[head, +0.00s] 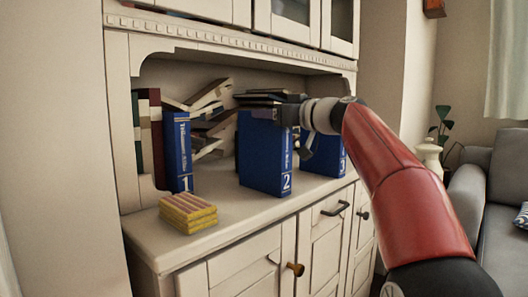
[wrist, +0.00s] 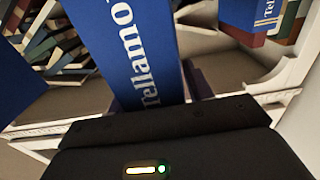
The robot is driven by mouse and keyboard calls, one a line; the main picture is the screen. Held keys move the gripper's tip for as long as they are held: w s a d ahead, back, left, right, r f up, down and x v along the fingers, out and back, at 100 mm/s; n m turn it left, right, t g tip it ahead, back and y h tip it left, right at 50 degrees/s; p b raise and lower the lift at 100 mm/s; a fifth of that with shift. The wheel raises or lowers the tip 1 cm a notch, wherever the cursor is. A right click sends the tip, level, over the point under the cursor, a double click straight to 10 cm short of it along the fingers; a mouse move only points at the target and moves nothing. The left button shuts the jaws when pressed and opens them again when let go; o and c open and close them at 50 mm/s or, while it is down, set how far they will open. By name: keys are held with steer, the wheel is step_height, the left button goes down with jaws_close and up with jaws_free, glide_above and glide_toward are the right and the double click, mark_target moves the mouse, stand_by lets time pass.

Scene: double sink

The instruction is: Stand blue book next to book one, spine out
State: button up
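Book one (head: 178,152), blue with a white 1 on its spine, stands upright at the left of the cabinet niche, spine out. A blue book marked 2 (head: 266,154) stands upright right of it, spine out, with a gap between them. A blue book marked 3 (head: 323,154) is further right, partly behind my arm. My gripper (head: 291,128) is at the upper right edge of book 2. In the wrist view, a blue spine with white lettering (wrist: 140,60) runs down behind my dark gripper body. The fingertips are hidden there, so their grip is unclear.
Dark red and green books (head: 147,135) stand left of book one. A pile of tilted books (head: 208,115) fills the niche behind the gap. A yellow-striped stack (head: 188,213) lies on the counter (head: 238,212) in front of book one. Upper cabinet doors overhang the niche.

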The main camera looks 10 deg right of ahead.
jaws_close()
steer(key=shift+r, duration=0.15)
